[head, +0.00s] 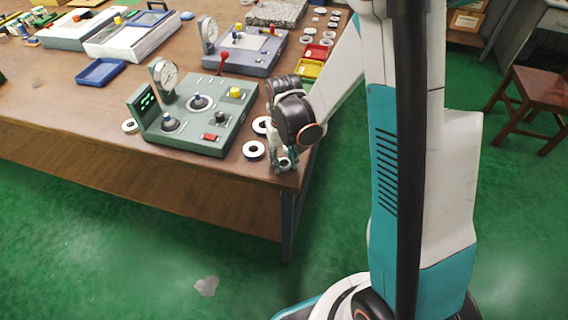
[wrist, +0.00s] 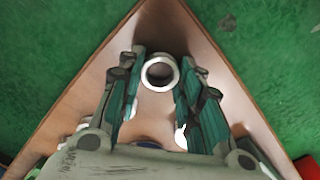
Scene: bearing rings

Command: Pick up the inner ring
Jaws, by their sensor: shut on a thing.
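The inner ring (wrist: 146,81), a small pale metal ring with an open hole, is between my gripper's fingertips (wrist: 160,66) in the wrist view. The fingers touch its two opposite sides. In the head view my gripper (head: 283,162) is low at the table's near right corner, and the ring in it is mostly hidden by the fingers. I cannot tell whether the ring still touches the table.
A white ring (head: 246,155) lies just left of my gripper, and another ring (head: 257,122) lies behind it, partly covered. A green gauge fixture (head: 213,118) stands to the left on the wooden table (head: 75,115). The table's edge and corner are close.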

